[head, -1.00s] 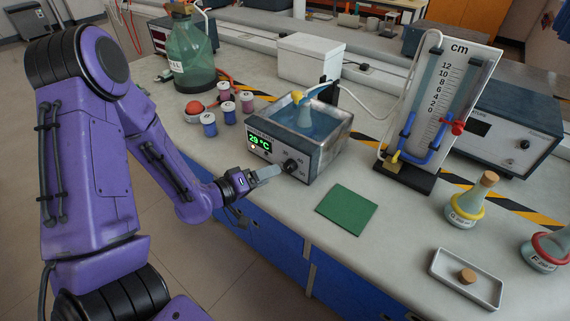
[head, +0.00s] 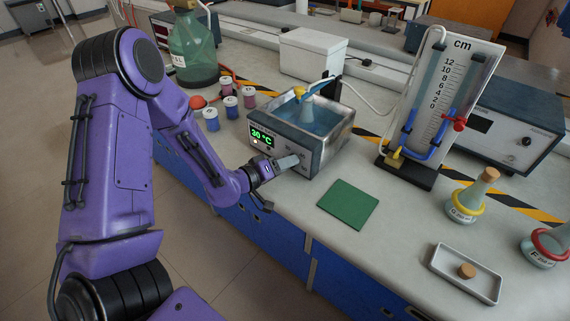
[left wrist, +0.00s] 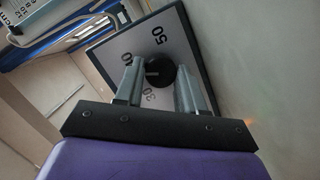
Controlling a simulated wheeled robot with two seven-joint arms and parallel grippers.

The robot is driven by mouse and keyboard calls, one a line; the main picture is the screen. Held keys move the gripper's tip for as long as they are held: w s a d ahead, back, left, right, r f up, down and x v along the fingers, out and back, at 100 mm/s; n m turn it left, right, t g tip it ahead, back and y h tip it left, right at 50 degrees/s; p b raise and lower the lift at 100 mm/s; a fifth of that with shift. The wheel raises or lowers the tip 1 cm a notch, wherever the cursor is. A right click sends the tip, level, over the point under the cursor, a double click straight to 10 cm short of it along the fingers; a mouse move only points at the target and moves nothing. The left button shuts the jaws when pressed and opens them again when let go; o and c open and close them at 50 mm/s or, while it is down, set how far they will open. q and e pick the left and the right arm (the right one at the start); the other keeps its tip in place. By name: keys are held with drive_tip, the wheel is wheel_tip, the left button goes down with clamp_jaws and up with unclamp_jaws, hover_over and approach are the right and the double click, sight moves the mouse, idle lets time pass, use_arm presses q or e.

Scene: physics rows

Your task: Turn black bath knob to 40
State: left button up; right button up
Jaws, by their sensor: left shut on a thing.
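The water bath (head: 318,150) is a metal tank with a grey front panel. In the head view the gripper hides the knob. My right gripper is not in view.
A manometer (head: 436,110) and stoppered flasks (head: 468,200) stand at right.

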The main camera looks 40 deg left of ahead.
use_arm(q)
drive_tip(key=shift+m+y, duration=0.4)
drive_tip(key=shift+m, duration=0.6)
drive_tip(key=o, duration=1)
drive_tip(key=shift+o, duration=0.2)
drive_tip(key=v, duration=1)
drive_tip(key=shift+s+r, duration=0.2)
